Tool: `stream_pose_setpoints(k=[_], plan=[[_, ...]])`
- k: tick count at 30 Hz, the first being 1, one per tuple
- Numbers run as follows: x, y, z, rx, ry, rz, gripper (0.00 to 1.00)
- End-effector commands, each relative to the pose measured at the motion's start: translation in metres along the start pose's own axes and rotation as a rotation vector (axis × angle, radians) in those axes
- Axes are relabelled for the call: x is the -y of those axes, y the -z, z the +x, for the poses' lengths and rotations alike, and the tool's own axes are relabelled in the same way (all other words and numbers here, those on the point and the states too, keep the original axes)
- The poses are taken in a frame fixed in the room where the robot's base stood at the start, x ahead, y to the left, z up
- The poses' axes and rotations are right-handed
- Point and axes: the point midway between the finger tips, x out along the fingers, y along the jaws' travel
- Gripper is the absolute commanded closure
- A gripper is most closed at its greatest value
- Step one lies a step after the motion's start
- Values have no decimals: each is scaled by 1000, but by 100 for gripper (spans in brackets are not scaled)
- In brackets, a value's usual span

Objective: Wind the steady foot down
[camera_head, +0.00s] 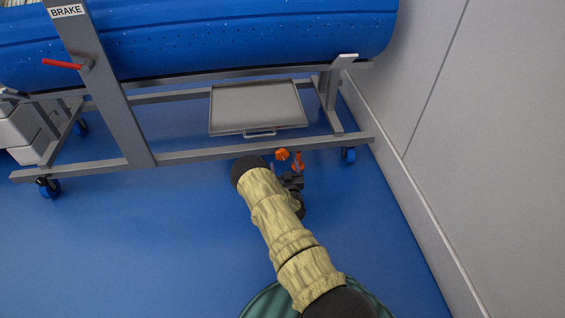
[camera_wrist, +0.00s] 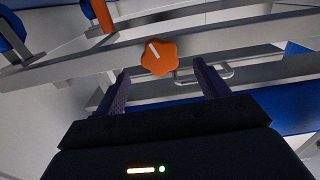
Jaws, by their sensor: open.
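An orange lobed knob (camera_wrist: 158,55) with a white pointer mark is on the lower rail of the tub carrier, just beyond my fingertips in the wrist view. Its mark points up and slightly left there. The knob also shows in the head view (camera_head: 282,154), at the front rail. My gripper (camera_wrist: 161,70) is open and empty, its fingers either side of the knob's line but short of it. In the head view my gripper (camera_head: 288,178) is partly hidden by my arm. The steady foot itself cannot be made out clearly.
A second orange part (camera_head: 298,161) is just right of the knob; it is upper left in the wrist view (camera_wrist: 101,15). A grey tray (camera_head: 255,105) with a handle sits behind the rail. Blue floor is clear at left.

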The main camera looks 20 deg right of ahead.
Motion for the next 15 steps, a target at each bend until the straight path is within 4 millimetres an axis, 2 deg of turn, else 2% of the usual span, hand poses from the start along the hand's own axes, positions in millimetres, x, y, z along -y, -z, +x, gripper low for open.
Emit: stream_pose_setpoints(k=[7, 15], plan=[[0, -4, 39, -4, 1, 1, 26], [0, 0, 54, -1, 0, 0, 26]])
